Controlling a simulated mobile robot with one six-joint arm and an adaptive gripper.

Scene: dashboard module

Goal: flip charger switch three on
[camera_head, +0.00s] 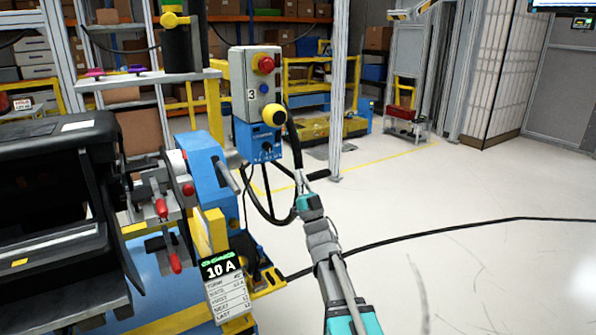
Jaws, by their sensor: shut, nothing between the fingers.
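A grey control box (255,85) marked with a 3 stands upright on a post left of centre. It has a red knob (266,64) on a yellow base at the top and a small blue button (265,88) below. A blue unit (258,143) with small dark controls is under it. Which of these controls is the switch, and its position, I cannot tell. My gripper (299,176) is shut and empty, pointing up, below and right of the blue unit. It appears apart from the box, though depth is unclear.
Black cables loop below. A black dashboard module (65,200) and a fixture with red-handled clamps (160,208) fill the left. A 10 A tag (222,285) hangs in front. Floor right is open.

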